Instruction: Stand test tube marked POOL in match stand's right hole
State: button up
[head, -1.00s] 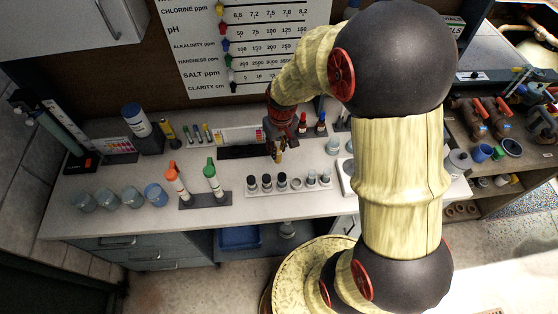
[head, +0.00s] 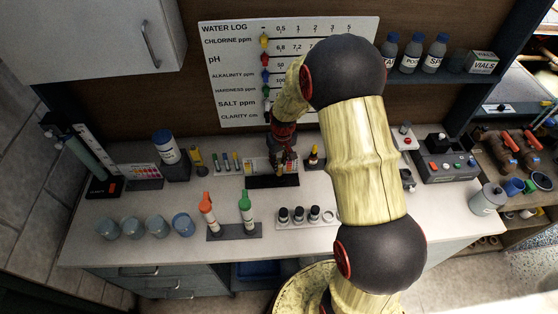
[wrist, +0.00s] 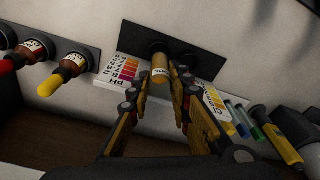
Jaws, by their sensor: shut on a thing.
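My gripper (wrist: 157,80) is shut on the test tube (wrist: 160,69), a short yellowish tube with a pale, partly readable label. In the wrist view the tube is in front of the black match stand (wrist: 204,68), near the left of its two dark holes there. I cannot tell whether its end is inside that hole. In the head view my gripper (head: 286,157) is above the right part of the match stand (head: 262,182), and the tube is mostly hidden. Colour cards marked pH (wrist: 118,72) and chlorine (wrist: 214,103) flank the gripper in the wrist view.
Dropper bottles (wrist: 72,66) stand close by in the wrist view. Several small tubes (head: 226,162) stand left of the match stand in the head view. Orange- and green-capped bottles (head: 245,212) and a rack of dark-capped vials (head: 299,217) are in front. Several cups (head: 158,227) line the left.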

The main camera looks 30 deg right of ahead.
jog(key=shift+f+b, duration=0.35)
jog(key=shift+f, duration=0.5)
jog(key=shift+f+b, duration=0.85)
jog(key=shift+f, duration=0.45)
jog(key=o, duration=1)
jog(key=shift+r, duration=0.1)
jog(key=shift+r+p, duration=2.05)
jog(key=shift+r, duration=1.4)
jog(key=shift+s, duration=0.1)
